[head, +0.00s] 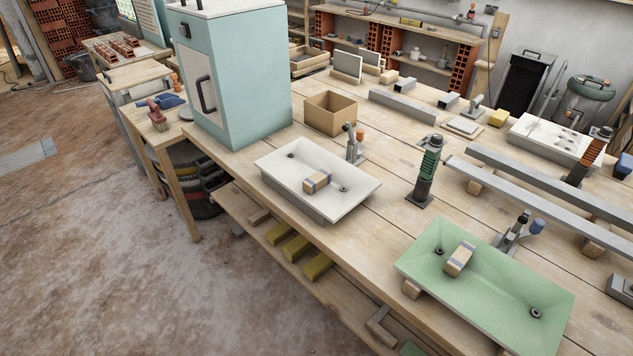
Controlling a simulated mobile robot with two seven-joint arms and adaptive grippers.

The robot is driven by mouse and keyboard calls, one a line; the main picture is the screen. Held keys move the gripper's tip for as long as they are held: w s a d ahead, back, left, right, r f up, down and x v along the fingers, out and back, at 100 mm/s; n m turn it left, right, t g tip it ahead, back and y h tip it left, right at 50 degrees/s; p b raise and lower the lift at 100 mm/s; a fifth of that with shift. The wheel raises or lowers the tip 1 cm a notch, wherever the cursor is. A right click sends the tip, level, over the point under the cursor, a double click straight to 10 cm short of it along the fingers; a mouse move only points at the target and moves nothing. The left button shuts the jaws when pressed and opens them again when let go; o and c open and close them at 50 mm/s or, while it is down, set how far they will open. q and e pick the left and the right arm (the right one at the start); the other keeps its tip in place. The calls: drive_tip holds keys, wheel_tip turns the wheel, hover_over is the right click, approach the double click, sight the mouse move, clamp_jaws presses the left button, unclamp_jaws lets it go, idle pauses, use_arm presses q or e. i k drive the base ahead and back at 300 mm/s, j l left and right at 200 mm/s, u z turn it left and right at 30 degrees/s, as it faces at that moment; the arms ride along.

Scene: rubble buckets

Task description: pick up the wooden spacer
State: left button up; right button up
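Two small wooden blocks with a darker band are in view, and I cannot tell which one is the wooden spacer. One block (317,181) lies in the white basin (272,163) at the centre. The other block (460,259) lies in the green basin (525,281) at the lower right. Plain wooden pieces also show under the grey rails, such as the piece (474,187) at the right. Neither of my grippers is in view.
A pale blue cabinet (247,80) stands on the wooden workbench (378,223) at the left. An open cardboard box (331,114) sits behind the white basin. A green-and-black upright post (426,172) stands between the basins. Open floor (130,260) lies to the left.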

sight(313, 184)
drive_tip(key=i+j, duration=0.65)
drive_tip(key=i+j+z, duration=0.25)
drive_tip(key=j+z, duration=0.25)
drive_tip(key=i+j+z, duration=0.25)
drive_tip(key=k+j, duration=0.1)
